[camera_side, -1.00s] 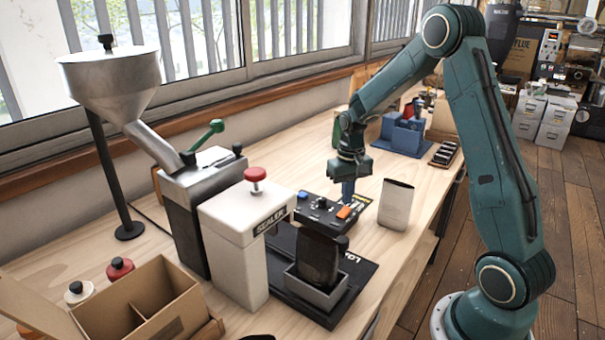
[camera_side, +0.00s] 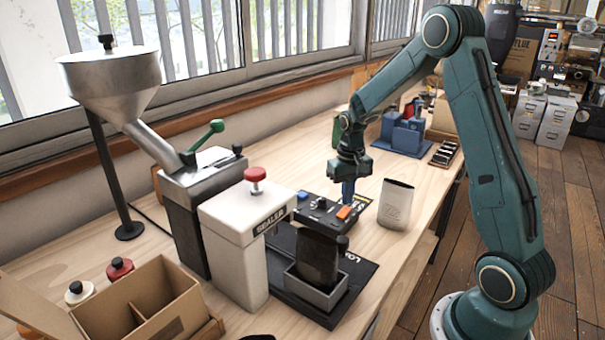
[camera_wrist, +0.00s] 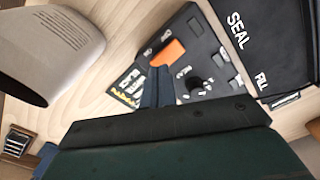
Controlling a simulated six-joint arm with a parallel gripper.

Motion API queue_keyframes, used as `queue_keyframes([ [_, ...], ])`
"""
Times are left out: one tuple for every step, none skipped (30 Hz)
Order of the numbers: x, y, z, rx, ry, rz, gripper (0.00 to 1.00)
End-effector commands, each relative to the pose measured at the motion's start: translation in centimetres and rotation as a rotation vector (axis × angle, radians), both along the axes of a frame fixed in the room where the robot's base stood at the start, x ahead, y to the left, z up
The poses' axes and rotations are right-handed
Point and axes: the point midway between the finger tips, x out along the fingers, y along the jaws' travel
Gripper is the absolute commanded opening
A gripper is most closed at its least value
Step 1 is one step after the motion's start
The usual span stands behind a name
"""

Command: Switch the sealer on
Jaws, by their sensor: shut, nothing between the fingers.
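The sealer (camera_side: 245,230) is a white box with a red knob on top and the label SEALER, left of the middle in the side view. Beside it lies a black control panel (camera_side: 318,212) with an orange rocker switch (camera_side: 344,212), blue and dark controls.
A pale open bag (camera_side: 396,205) stands right of the panel, close to my gripper. A dark bag (camera_side: 317,257) stands in a grey tray on a black mat. A hopper (camera_side: 112,82) and cardboard box (camera_side: 150,305) are at left.

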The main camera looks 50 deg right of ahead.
Motion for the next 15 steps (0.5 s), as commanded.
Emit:
queue_keyframes([
  [0.00, 0.00, -0.05, 0.000, 0.000, 0.000, 0.00],
  [0.00, 0.00, -0.07, 0.000, 0.000, 0.000, 0.00],
  [0.00, 0.00, -0.10, 0.000, 0.000, 0.000, 0.00],
  [0.00, 0.00, -0.13, 0.000, 0.000, 0.000, 0.00],
  [0.00, 0.00, -0.17, 0.000, 0.000, 0.000, 0.00],
  [0.00, 0.00, -0.21, 0.000, 0.000, 0.000, 0.00],
  [0.00, 0.00, -0.24, 0.000, 0.000, 0.000, 0.00],
  [0.00, 0.00, -0.27, 0.000, 0.000, 0.000, 0.00],
  [0.00, 0.00, -0.32, 0.000, 0.000, 0.000, 0.00],
  [0.00, 0.00, -0.35, 0.000, 0.001, 0.000, 0.00],
  [0.00, 0.00, -0.38, 0.000, 0.001, 0.000, 0.00],
  [-0.01, 0.00, -0.42, 0.000, 0.001, 0.000, 0.00],
  [0.00, 0.00, -0.45, 0.000, 0.001, 0.000, 0.00],
  [-0.01, 0.00, -0.48, 0.000, 0.001, 0.000, 0.00],
  [-0.01, 0.00, -0.53, 0.000, 0.001, 0.000, 0.00],
])
